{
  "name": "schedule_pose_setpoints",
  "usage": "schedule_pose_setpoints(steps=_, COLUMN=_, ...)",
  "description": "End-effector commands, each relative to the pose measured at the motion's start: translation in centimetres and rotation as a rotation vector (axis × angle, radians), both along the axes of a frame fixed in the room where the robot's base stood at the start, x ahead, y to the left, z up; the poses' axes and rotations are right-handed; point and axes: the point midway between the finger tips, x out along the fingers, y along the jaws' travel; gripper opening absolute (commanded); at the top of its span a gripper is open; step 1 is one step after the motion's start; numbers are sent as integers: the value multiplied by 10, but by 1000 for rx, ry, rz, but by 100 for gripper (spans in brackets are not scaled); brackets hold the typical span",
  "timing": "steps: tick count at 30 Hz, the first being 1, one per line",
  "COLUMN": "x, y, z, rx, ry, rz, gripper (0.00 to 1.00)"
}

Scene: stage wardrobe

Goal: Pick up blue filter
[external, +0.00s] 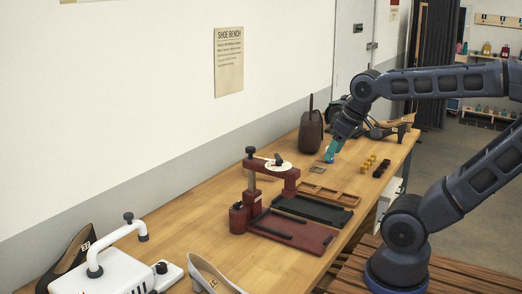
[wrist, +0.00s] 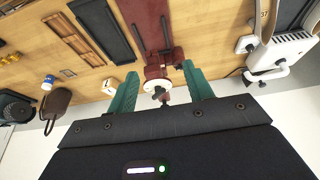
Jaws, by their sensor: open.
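The blue filter (wrist: 47,83) looks like a small blue cylinder with a white part. It stands on the bench at the left of the wrist view, beside a dark brown handled block. In the external view the blue filter (external: 328,159) shows as a small blue spot just at my fingertips' lower end. My gripper (external: 333,150) has teal fingers pointing down and left over the bench. In the wrist view my gripper (wrist: 160,72) is open and empty, its fingers apart, with the filter well to their left and outside the gap. Contact cannot be told from the external view.
A red press (external: 270,170) with dark trays stands mid-bench. A brown handled block (external: 311,132) is behind the filter. Small yellow (external: 367,163) and black pieces (external: 381,168) stand to its right. A grey plate (external: 317,169) lies nearby. A white machine (external: 115,268) and shoes are at front left.

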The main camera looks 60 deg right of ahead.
Motion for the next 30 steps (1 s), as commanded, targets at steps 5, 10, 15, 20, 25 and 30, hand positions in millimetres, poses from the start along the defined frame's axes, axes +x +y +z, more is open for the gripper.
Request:
schedule_pose_setpoints(steps=5, x=0, y=0, z=0, rx=0, ry=0, rz=0, gripper=66)
schedule_pose_setpoints(steps=10, x=0, y=0, z=0, rx=0, ry=0, rz=0, gripper=66)
schedule_pose_setpoints(steps=15, x=8, y=-3, z=3, rx=2, ry=1, rz=-15, gripper=66)
schedule_pose_setpoints(steps=20, x=40, y=-19, z=11, rx=12, ry=4, rz=-73, gripper=66)
schedule_pose_setpoints(steps=25, x=85, y=-48, z=19, rx=24, ry=6, rz=-158, gripper=66)
schedule_pose_setpoints(steps=30, x=129, y=-84, z=22, rx=33, ry=4, rz=-242, gripper=66)
